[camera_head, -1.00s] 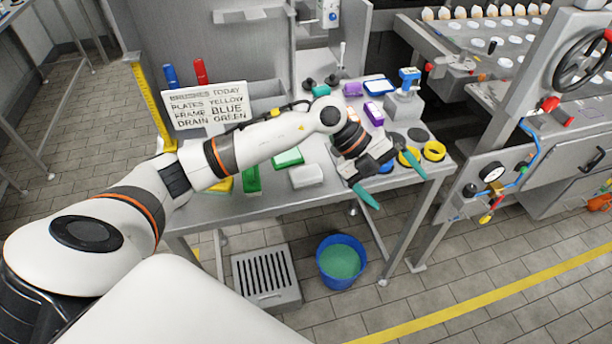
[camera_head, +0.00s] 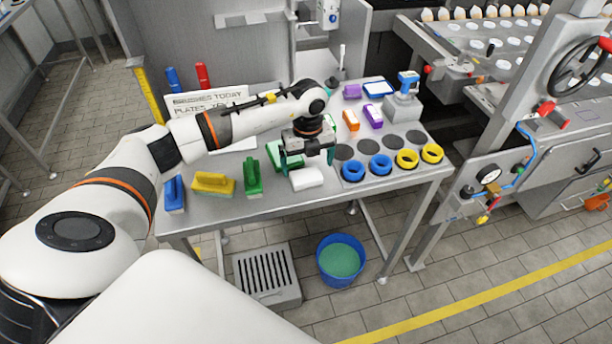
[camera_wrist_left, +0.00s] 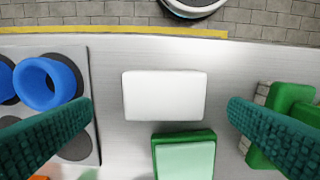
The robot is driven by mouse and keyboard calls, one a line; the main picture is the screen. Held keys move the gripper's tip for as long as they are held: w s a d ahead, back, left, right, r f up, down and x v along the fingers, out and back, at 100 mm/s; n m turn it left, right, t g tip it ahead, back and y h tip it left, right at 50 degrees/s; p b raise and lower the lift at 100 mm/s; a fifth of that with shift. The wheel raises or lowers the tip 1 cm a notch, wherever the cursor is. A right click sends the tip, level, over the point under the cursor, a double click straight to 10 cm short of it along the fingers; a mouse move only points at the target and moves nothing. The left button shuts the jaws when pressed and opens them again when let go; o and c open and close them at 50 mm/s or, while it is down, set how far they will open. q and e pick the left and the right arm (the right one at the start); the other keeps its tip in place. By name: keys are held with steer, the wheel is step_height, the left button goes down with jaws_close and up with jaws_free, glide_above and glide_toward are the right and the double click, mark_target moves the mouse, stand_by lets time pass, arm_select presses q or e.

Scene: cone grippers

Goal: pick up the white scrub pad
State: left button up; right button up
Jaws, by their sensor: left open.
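The white scrub pad (camera_head: 306,179) lies flat near the front edge of the steel table. In the left wrist view the pad (camera_wrist_left: 164,95) is a plain white block between and ahead of the two green fingertips, touching neither. My left gripper (camera_head: 308,163) is open and empty, pointing down just above and behind the pad. Its fingers also show in the left wrist view (camera_wrist_left: 160,122), spread wide on both sides of the pad. My right gripper is not in these views.
A green pad (camera_wrist_left: 185,155) lies close beside the white one. A green brush (camera_head: 252,178), a yellow brush (camera_head: 213,184) and a blue brush (camera_head: 174,194) lie left. Blue rings (camera_head: 353,171) and yellow rings (camera_head: 432,153) stand right. A bucket (camera_head: 340,261) is on the floor.

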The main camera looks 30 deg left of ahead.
mark_target(306, 175)
arm_select(q)
steer(key=f, duration=0.1)
steer(key=f+p, duration=0.1)
steer(key=f, duration=0.1)
steer(key=shift+s+f+p, duration=0.25)
steer(key=shift+f+p, duration=0.1)
steer(key=shift+f, duration=0.6)
steer(key=c, duration=1)
